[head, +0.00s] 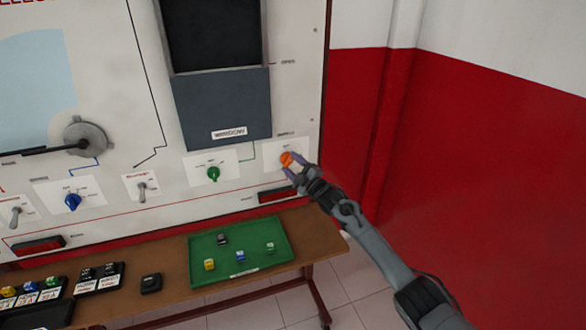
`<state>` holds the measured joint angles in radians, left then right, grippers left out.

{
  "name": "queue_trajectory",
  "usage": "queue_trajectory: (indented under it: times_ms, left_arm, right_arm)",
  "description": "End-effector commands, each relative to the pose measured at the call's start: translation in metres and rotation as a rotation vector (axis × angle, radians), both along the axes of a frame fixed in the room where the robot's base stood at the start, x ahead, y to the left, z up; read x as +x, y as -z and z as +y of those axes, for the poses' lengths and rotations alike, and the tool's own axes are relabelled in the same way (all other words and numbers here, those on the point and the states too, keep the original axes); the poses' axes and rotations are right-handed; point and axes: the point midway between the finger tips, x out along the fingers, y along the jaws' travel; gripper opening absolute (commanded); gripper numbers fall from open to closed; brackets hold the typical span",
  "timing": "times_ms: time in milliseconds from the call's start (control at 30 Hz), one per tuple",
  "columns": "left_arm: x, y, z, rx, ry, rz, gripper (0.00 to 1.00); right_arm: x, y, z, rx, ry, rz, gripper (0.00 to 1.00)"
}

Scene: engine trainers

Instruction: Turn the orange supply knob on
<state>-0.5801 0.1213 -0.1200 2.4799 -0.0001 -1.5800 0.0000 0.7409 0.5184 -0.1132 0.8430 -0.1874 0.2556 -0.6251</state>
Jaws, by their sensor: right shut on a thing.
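The orange supply knob (286,159) sits on a white label plate (276,149) at the lower right of the trainer panel. My right gripper (288,165) is at the knob, with its fingers closed around it. My right arm comes in from the lower right. The knob's pointer and part of its label are too small or covered to read. My left gripper is not in this view.
A green knob (213,174), a blue knob (73,202) and toggle switches (142,190) are on the panel to the left. Below, a wooden bench (315,247) holds a green tray (281,259) with several small coloured parts. The red wall (480,170) is right.

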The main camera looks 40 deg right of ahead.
Motion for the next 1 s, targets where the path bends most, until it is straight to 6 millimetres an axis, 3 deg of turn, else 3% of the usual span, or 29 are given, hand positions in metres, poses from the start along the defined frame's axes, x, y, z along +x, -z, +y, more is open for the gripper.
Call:
queue_trajectory:
  times_ms: [400,1000]
  left_arm:
    - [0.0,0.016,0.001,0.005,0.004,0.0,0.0]
    - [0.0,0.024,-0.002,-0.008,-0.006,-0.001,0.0]
  right_arm:
    - [0.001,0.005,0.003,0.379,0.001,-0.127,0.24]
    - [0.002,0.006,0.007,0.866,0.001,-0.289,0.24]
